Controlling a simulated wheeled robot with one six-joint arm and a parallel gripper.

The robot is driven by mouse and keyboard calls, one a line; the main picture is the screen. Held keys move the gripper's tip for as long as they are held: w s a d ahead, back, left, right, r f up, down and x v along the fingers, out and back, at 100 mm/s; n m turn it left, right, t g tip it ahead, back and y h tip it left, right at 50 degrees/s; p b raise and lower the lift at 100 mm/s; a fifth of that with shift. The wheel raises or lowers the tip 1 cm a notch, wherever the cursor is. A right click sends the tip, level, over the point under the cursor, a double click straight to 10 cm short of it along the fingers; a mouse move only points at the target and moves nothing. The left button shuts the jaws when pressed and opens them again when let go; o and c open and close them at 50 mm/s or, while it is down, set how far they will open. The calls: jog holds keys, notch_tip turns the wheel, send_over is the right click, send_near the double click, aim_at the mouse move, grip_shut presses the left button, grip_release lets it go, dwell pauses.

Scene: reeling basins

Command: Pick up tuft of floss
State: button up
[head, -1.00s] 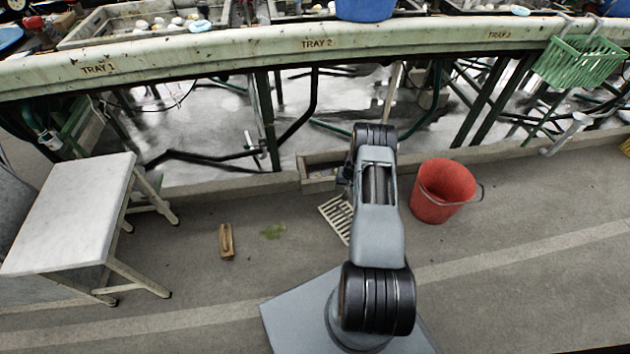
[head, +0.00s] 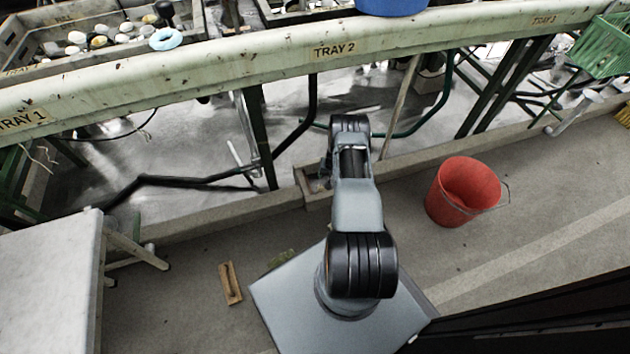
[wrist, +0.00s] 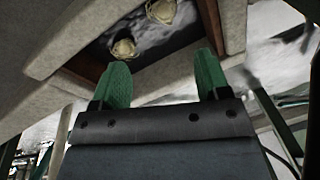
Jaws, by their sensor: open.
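Two pale cream, rough-edged clumps show in the wrist view: one clump (wrist: 123,48) beyond the left fingertip, and another clump (wrist: 161,11) near the top edge. They look like floss, though I cannot tell which is the named tuft. Both lie on a dark, wet surface inside a rectangular drain box (wrist: 55,45), also seen beside my arm in the head view (head: 312,190). My gripper (wrist: 160,60) is open, its green fingers wide apart with nothing between them. The clumps are beyond the fingertips, apart from them. In the head view my arm hides the gripper.
A red bucket (head: 465,192) stands right of my arm. A wooden block (head: 230,283) lies on the floor at left, near a white table (head: 48,275). The long trough edge (head: 250,52) runs above, with a pole (head: 400,105) leaning beneath it.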

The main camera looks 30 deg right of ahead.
jog(key=b, duration=0.3)
send_over(322, 188)
jog(key=s, duration=0.1)
jog(key=f, duration=0.7)
jog(key=shift+d+f, duration=0.1)
jog(key=shift+d, duration=0.2)
jog(key=shift+w+a+f+b, duration=0.1)
jog(key=shift+w+f+b, duration=0.05)
jog(key=shift+f+b, duration=0.75)
jog(key=shift+w+a+f+b, duration=0.1)
jog(key=shift+w+f+b, duration=0.1)
jog(key=shift+f+b, duration=0.7)
jog(key=shift+w+f+b, duration=0.15)
jog(key=shift+f+b, duration=0.35)
jog(key=shift+f, duration=0.8)
jog(key=c, duration=1)
